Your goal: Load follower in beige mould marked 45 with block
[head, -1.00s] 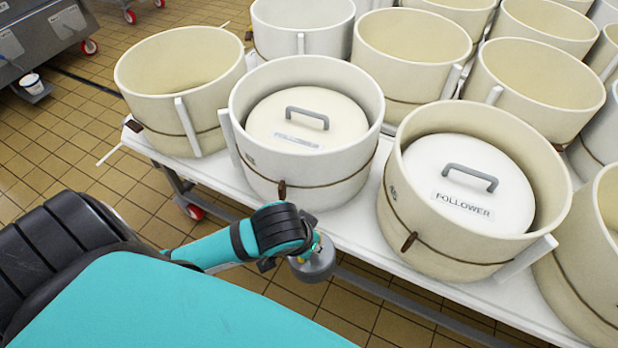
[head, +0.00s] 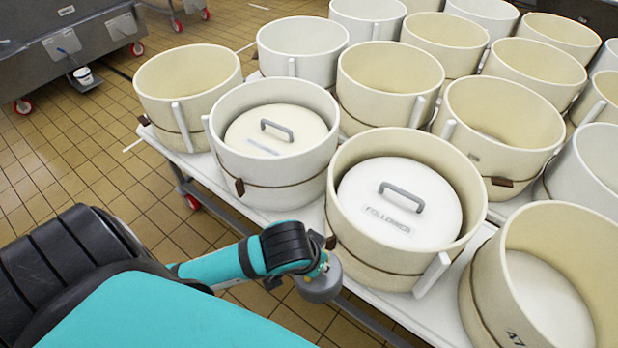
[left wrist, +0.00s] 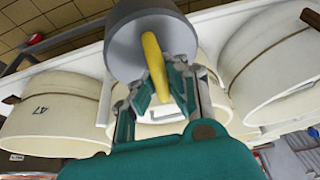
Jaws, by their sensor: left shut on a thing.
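The beige mould (head: 345,215) holds a white disc labelled FOLLOWER (head: 420,184) with a grey handle on top. The follower sits inside below the rim; I cannot read a 45 on this mould now. My left gripper (left wrist: 160,88) is shut on the yellow handle of a grey round block (left wrist: 128,42). In the head view the block (head: 318,287) hangs at the table's front edge, low and in front of the beige mould, outside it. The gripper's fingers are mostly hidden there. My right gripper is not in view.
A white mould (head: 225,155) with another follower stands to the left. An open beige mould marked 47 (head: 490,312) stands at the right front. Several empty moulds crowd the white table (head: 405,305) behind. Tiled floor (head: 110,180) is clear at left.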

